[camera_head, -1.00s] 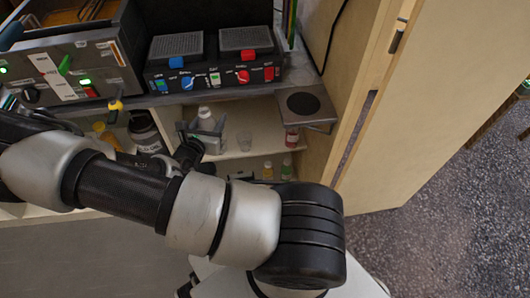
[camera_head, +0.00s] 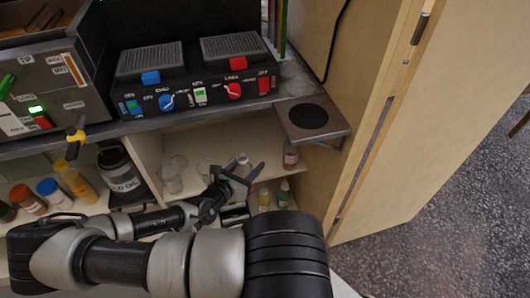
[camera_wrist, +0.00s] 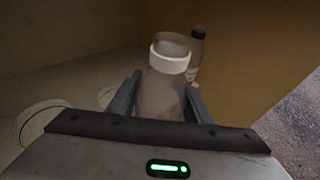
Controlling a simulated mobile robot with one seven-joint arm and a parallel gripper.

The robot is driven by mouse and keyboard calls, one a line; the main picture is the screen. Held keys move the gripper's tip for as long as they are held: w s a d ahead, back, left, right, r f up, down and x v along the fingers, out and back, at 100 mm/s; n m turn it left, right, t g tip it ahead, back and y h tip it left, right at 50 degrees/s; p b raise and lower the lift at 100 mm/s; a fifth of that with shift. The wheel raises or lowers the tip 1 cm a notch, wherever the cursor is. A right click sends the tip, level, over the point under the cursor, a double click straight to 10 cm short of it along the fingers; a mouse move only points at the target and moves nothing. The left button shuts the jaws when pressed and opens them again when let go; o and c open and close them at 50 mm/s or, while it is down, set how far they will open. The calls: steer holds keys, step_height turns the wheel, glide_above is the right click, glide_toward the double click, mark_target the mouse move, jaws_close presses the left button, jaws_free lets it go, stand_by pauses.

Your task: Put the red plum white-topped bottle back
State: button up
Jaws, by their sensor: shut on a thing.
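My gripper (camera_head: 241,174) reaches into the open cupboard below the counter. In the wrist view its two fingers (camera_wrist: 161,97) are shut on a white-topped bottle (camera_wrist: 162,92), which stands between them. The bottle has a white ring around its top. Its body looks grey-brown in the shade, so I cannot confirm red plum. In the head view the held bottle (camera_head: 243,160) is small and partly hidden by the fingers. I cannot tell whether its base touches the shelf (camera_head: 212,152).
A reddish bottle (camera_head: 290,156) stands at the shelf's right end; a dark-capped bottle (camera_wrist: 198,50) shows behind the held one. Clear glasses (camera_head: 172,172) stand left. Small bottles (camera_head: 284,192) stand below. The cupboard's side wall (camera_head: 350,110) bounds the right.

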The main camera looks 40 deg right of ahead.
steer(key=b+x, duration=0.1)
steer(key=x, duration=1.1)
steer(key=shift+d, duration=0.2)
steer(key=shift+w+f, duration=0.15)
steer(key=o, duration=0.9)
